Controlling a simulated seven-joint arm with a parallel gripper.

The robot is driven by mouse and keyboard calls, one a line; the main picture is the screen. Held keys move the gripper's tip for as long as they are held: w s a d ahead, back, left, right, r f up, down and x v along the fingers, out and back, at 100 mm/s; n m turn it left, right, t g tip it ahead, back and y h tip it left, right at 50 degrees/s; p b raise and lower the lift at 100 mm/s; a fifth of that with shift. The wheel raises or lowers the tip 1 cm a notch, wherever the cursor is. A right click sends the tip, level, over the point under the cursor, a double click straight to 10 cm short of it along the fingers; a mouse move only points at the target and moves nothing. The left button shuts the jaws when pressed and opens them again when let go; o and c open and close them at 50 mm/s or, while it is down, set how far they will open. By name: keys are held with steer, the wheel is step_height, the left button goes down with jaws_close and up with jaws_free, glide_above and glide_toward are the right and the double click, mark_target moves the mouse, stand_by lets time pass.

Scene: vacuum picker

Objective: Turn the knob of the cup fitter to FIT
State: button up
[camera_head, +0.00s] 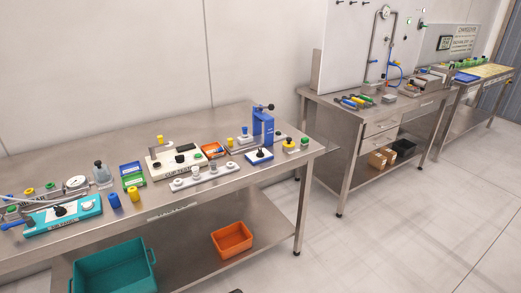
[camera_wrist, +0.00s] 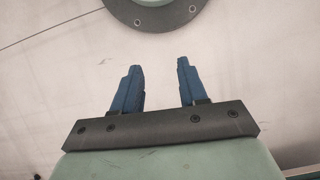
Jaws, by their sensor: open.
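No label in the head view is readable enough to tell which device is the cup fitter, and FIT cannot be read. A blue upright press-like device (camera_head: 263,127) stands toward the right end of the near steel bench, with a dark knob (camera_head: 260,153) on its white-and-blue base. A cream box (camera_head: 172,163) with dark knobs is left of it. A teal-and-white box (camera_head: 65,213) with a dark knob is at the left end. My gripper (camera_wrist: 159,63) shows in the wrist view, its two blue fingers apart with nothing between them. It is outside the head view.
The near bench (camera_head: 168,211) also holds a grey strip with round fittings (camera_head: 204,177), a green tray (camera_head: 132,174) and blue and yellow cups. A teal crate (camera_head: 115,267) and an orange bin (camera_head: 232,239) sit below. A second bench (camera_head: 345,106) stands right, across a floor gap.

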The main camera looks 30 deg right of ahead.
steer(key=w+d+r+t, duration=0.1)
steer(key=w+d+r, duration=0.15)
steer(key=w, duration=0.25)
steer(key=w+d+r+m+t, duration=0.1)
steer(key=w+d+r, duration=0.15)
steer(key=w, duration=0.35)
steer(key=w+d+r+t, duration=0.1)
steer(key=w+r, duration=0.2)
steer(key=w, duration=0.2)
step_height(320, 180, up, 51)
steer(key=m+t+h, duration=0.2)
steer(key=m+t, duration=0.1)
steer(key=t, duration=0.3)
glide_above(260, 150)
steer(key=s+a, duration=0.2)
steer(key=s, duration=0.4)
steer(key=x, duration=1.4)
steer(key=shift+w+a+r, duration=0.1)
steer(key=shift+w+a, duration=0.05)
steer(key=shift+w, duration=0.25)
jaws_close()
